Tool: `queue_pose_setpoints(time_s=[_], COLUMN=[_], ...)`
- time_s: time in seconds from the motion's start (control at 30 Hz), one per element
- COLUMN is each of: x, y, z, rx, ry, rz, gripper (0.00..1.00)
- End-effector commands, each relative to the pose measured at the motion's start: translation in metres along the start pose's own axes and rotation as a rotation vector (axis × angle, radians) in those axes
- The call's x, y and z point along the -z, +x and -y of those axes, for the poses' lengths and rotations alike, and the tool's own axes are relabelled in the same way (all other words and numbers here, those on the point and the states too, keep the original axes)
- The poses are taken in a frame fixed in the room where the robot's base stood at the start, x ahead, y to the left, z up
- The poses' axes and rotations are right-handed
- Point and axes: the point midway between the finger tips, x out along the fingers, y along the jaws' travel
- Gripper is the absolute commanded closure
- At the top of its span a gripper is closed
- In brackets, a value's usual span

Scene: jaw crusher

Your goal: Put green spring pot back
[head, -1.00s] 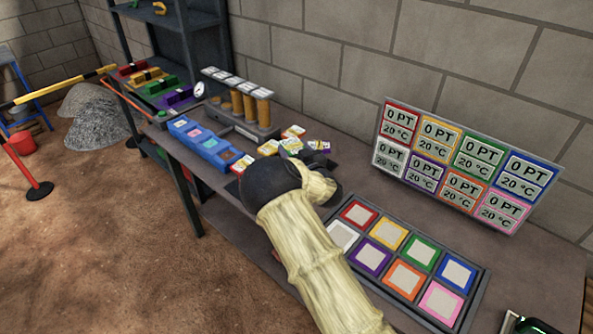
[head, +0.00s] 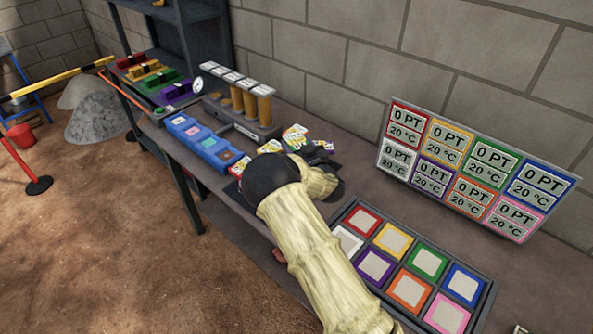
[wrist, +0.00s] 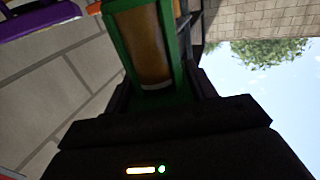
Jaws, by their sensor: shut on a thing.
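The green spring pot (wrist: 112,32) fills the top middle of the wrist view, a green frame around a brown-gold body. My gripper (wrist: 158,94) is shut on it, with dark jaws on both sides of its lower end. The pot's far end is cut off by the picture edge. In the head view my dark wrist and pale arm hide the gripper and the pot. A pad board (head: 337,238) with coloured square frames, one of them green (head: 428,262), lies on the bench to the right of my arm.
A display panel (head: 473,172) stands behind the pad board. Past my wrist are scattered cards (head: 294,137), a blue block row (head: 205,141), brown-filled tubes (head: 245,97) and a rack of coloured holders (head: 158,80). A purple part (wrist: 40,18) shows in the wrist view.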

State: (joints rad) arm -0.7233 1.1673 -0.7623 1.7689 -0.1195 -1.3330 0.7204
Motion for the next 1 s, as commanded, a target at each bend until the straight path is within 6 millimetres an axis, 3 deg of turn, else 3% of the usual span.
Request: queue_pose_setpoints(time_s=[0.2, 0.63, 1.0], x=[-0.031, -0.038, -0.076], y=[0.0, 0.001, 0.001], z=[0.001, 0.002, 0.002], rx=[0.002, 0.002, 0.003], ry=[-0.002, -0.001, -0.001], rz=[0.002, 0.0, -0.001], gripper=[0.78, 0.78, 0.78])
